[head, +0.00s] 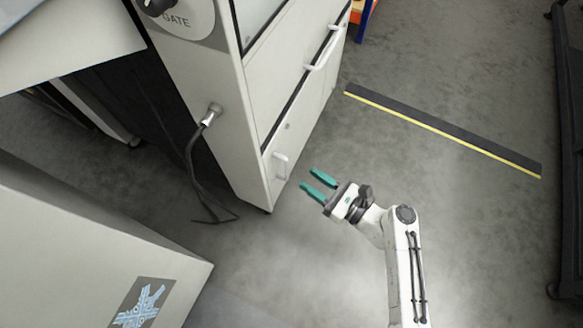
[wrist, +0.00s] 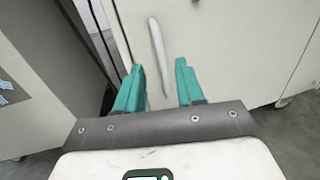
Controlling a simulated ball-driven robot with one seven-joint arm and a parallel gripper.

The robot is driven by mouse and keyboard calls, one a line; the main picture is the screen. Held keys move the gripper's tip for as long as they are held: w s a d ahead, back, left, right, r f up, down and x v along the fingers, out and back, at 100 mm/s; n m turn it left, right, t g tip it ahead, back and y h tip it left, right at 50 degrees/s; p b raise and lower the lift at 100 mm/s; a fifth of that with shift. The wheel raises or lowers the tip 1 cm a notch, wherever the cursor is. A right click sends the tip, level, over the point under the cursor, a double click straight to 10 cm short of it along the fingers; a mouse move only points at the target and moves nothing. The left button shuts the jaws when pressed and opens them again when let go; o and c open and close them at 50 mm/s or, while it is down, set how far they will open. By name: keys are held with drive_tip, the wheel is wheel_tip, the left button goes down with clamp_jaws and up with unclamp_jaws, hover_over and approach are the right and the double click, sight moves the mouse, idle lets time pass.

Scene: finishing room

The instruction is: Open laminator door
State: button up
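The laminator (head: 225,105) is a tall light-grey cabinet at the upper left of the head view. Its lower door (head: 290,140) is shut and has a small white upright handle (head: 281,166) near the bottom. A longer white handle (head: 323,50) sits higher on the front. My gripper (head: 312,182) has teal fingers and is open and empty, a little to the right of and below the small handle, apart from it. In the wrist view a white bar handle (wrist: 160,55) on a light panel (wrist: 215,45) shows ahead, between the open fingers (wrist: 157,85).
A dark cable (head: 193,165) hangs from a plug on the cabinet's side to the floor. A black strip with a yellow edge (head: 445,130) lies on the floor at the right. A grey box-like unit (head: 80,235) stands at the lower left. The floor between is clear.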

drive_tip(key=b+x, duration=0.1)
drive_tip(key=x, duration=0.6)
drive_tip(key=shift+b, duration=0.3)
drive_tip(key=shift+a, duration=0.1)
clamp_jaws()
